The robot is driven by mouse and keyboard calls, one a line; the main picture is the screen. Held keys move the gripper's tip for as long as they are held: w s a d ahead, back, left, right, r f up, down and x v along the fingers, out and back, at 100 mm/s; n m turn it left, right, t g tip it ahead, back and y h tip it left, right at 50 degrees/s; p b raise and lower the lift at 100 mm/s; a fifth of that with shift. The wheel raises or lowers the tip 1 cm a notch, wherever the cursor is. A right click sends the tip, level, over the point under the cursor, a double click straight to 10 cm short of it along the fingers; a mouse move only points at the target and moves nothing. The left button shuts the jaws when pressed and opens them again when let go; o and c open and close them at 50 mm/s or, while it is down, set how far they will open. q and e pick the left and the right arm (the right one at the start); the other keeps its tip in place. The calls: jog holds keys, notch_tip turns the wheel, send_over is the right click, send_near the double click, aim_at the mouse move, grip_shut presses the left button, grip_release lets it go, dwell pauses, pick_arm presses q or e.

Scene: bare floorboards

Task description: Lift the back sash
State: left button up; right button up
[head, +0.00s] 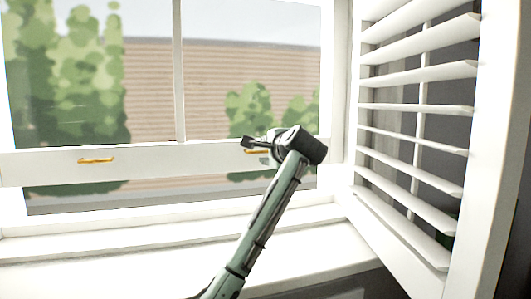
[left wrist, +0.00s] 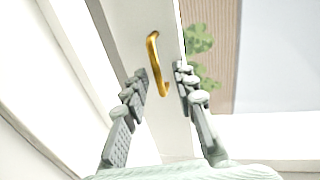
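The white window sash has a bottom rail (head: 160,163) with a gold handle at left (head: 96,160) and another gold handle at right (head: 257,152). A strip of outside view shows below the rail, above the sill. My left gripper (head: 254,142) is at the right handle and partly covers it. In the left wrist view, the fingers (left wrist: 160,84) are open, one on each side of the gold handle (left wrist: 153,62). The handle's near end lies between the fingertips; I cannot tell whether they touch it. My right gripper is not in view.
A white louvred shutter (head: 415,110) stands swung open at the right, close to my left arm. The white sill (head: 130,270) below the window is clear. Trees (head: 70,75) and a striped wall (head: 210,85) show outside.

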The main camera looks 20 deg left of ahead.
pick_arm(q)
jog(key=v, duration=1.2)
